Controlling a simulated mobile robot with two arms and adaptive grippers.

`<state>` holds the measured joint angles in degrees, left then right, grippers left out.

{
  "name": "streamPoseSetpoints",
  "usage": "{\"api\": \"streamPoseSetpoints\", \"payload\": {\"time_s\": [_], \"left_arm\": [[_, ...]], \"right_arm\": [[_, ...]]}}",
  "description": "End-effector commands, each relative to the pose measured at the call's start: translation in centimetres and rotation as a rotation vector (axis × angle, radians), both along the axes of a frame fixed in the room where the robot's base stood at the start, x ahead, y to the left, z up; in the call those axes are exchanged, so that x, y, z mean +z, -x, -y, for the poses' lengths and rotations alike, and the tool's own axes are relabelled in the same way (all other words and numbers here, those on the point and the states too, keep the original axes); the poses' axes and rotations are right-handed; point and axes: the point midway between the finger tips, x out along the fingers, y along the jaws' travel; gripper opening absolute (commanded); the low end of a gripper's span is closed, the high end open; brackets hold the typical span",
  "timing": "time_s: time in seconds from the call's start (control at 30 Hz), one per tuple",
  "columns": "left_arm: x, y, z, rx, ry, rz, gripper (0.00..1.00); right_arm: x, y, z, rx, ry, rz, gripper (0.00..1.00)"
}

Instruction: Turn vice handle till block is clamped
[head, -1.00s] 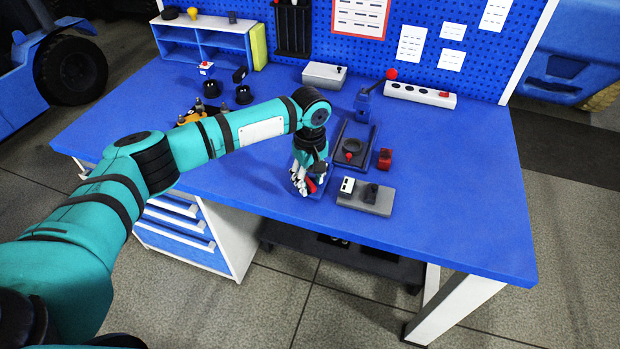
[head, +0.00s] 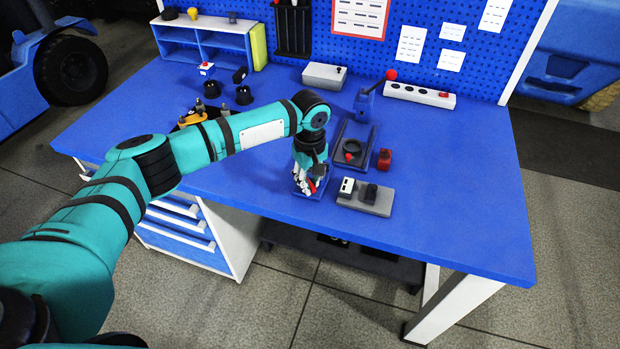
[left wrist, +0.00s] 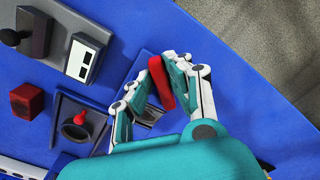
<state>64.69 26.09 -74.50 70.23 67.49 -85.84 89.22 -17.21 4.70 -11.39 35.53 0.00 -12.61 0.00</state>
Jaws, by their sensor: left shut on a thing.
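My left gripper (head: 304,183) is low over the front middle of the blue bench. It is shut on a red bar, which looks like the vice handle; the bar (left wrist: 160,83) shows between the fingers in the left wrist view. Below the fingers is a small blue base with grey parts (left wrist: 146,112), apparently the vice, mostly hidden by the hand. I cannot make out its jaws or a block in them. A separate red block (head: 384,158) stands on the bench to the right; it also shows in the left wrist view (left wrist: 27,101). My right gripper is not in view.
Right of the hand is a grey plate (head: 378,206) with a white box and black knob. Behind are a dark tray (head: 340,160) with a ring and red knob, and a blue lever press (head: 363,104). The bench's front right is clear (head: 460,220).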

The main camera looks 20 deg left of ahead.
Motion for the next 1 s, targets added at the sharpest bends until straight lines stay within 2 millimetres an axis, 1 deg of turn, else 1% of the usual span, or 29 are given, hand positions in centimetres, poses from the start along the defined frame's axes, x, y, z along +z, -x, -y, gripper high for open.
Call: {"api": "streamPoseSetpoints", "payload": {"time_s": [0.03, 0.2, 0.3, 0.4, 0.6, 1.0], "left_arm": [[0.4, 0.1, 0.0, -0.011, 0.002, -0.003, 0.00], [0.8, 0.3, 0.0, -0.091, 0.003, -0.006, 0.00], [0.9, 0.4, -0.1, -0.161, 0.004, -0.008, 0.00], [0.7, 0.4, -0.2, -0.247, 0.003, -0.008, 0.00], [0.4, 0.4, -0.4, -0.436, 0.002, -0.004, 0.00], [0.2, 0.5, -0.9, -0.815, 0.001, -0.001, 0.00]], "right_arm": [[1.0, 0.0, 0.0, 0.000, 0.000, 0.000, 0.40], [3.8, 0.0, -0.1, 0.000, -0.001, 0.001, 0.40], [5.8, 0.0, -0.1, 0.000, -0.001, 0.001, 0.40], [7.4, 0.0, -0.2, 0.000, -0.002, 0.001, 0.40], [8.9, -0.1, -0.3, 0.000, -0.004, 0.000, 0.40], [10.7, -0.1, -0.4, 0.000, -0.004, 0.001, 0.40]]}}
